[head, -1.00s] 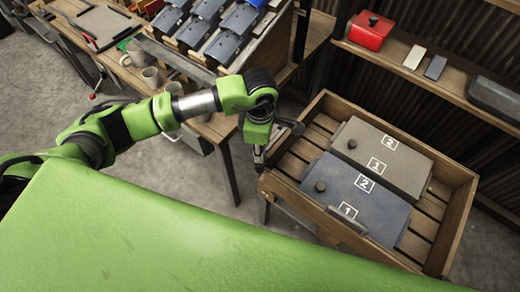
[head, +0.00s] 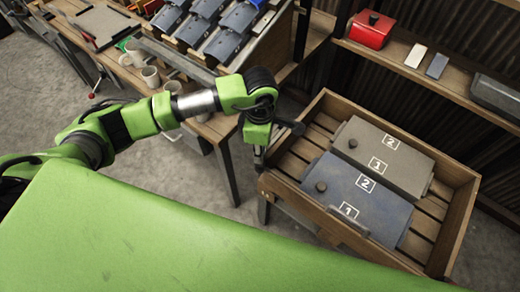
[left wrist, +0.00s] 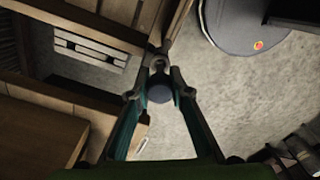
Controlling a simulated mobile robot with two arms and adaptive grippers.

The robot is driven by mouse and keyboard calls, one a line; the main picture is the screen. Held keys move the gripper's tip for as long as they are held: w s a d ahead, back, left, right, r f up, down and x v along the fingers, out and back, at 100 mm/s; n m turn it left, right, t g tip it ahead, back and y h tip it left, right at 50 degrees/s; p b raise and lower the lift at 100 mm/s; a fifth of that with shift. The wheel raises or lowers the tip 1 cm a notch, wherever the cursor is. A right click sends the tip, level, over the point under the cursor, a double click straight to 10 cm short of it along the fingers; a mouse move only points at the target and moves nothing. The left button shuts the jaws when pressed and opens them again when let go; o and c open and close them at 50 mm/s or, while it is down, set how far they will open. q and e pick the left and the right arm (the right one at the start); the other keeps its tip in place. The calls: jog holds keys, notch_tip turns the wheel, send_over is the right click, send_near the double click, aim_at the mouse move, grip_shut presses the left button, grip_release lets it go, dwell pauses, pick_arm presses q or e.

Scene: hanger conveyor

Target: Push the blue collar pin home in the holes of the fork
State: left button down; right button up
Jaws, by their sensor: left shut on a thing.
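My left gripper (head: 259,158) points down at the near left corner of a wooden crate. In the left wrist view its two fingers (left wrist: 160,78) are closed in around a dull blue round piece (left wrist: 160,94), which looks like the head of the collar pin. A small grey ring-like part (left wrist: 159,62) shows just beyond it between the fingertips; I cannot tell whether it belongs to the fork. The pin's shank and the fork's holes are hidden, so how deep the pin sits cannot be seen. My right gripper is in neither view.
The wooden crate (head: 457,228) holds a blue box (head: 335,192) and a grey box (head: 408,166), both numbered. A bench with mugs (head: 151,76) stands left, a shelf with a red box (head: 370,30) at the back. Bare floor lies below the bench.

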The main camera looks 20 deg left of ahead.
pick_arm(q)
jog(key=shift+f, duration=0.2)
jog(key=shift+b, duration=0.7)
dwell(1.4)
jog(key=shift+f+b, duration=0.7)
jog(key=shift+b, duration=0.1)
dwell(0.8)
jog(key=shift+b, duration=0.5)
dwell(0.9)
jog(key=shift+f+b, duration=0.65)
jog(key=shift+b, duration=0.1)
dwell(0.5)
jog(key=shift+b, duration=0.3)
dwell(1.1)
